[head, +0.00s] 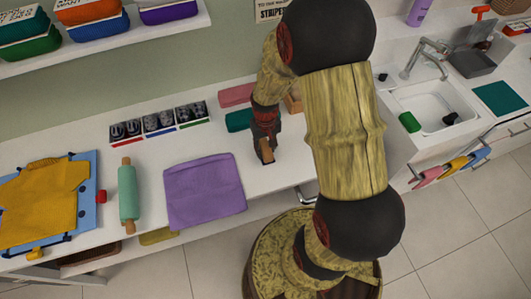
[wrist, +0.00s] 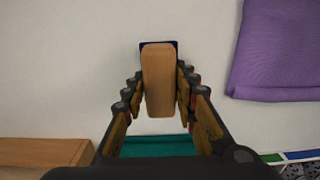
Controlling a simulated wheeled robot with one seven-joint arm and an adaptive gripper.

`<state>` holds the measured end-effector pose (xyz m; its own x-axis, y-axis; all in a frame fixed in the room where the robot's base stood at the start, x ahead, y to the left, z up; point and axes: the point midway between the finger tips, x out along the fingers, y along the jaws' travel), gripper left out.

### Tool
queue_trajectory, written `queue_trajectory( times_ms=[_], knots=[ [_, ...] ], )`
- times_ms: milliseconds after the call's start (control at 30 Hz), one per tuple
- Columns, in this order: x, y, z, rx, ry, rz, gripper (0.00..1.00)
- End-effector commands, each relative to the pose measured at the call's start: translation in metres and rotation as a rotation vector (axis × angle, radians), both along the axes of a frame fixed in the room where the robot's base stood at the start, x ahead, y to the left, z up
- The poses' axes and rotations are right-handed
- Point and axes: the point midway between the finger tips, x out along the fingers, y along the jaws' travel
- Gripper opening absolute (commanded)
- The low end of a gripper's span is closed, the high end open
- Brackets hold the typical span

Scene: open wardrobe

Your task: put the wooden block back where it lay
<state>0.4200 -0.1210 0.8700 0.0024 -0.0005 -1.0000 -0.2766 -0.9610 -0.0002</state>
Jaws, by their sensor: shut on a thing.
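The wooden block (wrist: 158,82) is between the fingers of my gripper (wrist: 158,98) in the wrist view, its long side running up the picture. In the head view the block (head: 267,157) shows at the gripper's tip, over the white counter (head: 215,135), to the right of the purple cloth. My gripper (head: 266,150) is shut on it. Whether the block touches the counter cannot be told. A small dark blue patch (wrist: 158,44) shows just behind the block's far end; what it is cannot be told.
A folded purple cloth (head: 205,190) lies left of my gripper. A teal folded cloth (head: 239,121) and a pink one (head: 237,95) lie behind it. Another wooden piece (wrist: 38,152) shows lower left in the wrist view. A rolling pin (head: 128,195) lies further left. Counter around the block is bare.

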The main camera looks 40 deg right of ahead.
Motion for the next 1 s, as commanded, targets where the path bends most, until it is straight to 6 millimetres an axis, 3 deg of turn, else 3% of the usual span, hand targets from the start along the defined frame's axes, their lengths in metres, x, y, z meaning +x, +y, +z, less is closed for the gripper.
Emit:
queue_trajectory(
  times_ms=[33,133,533,567,867,1000],
  knots=[
    [-0.002,0.001,-0.012,0.002,0.006,0.001,0.05],
    [-0.002,0.001,-0.025,0.001,0.005,0.001,0.05],
    [-0.001,0.001,-0.028,0.001,0.003,0.001,0.05],
    [-0.001,0.001,-0.029,0.001,0.003,0.001,0.29],
    [-0.002,0.001,-0.028,0.001,0.003,0.001,0.46],
    [-0.002,0.001,-0.028,0.001,0.003,0.001,0.47]
  ],
)
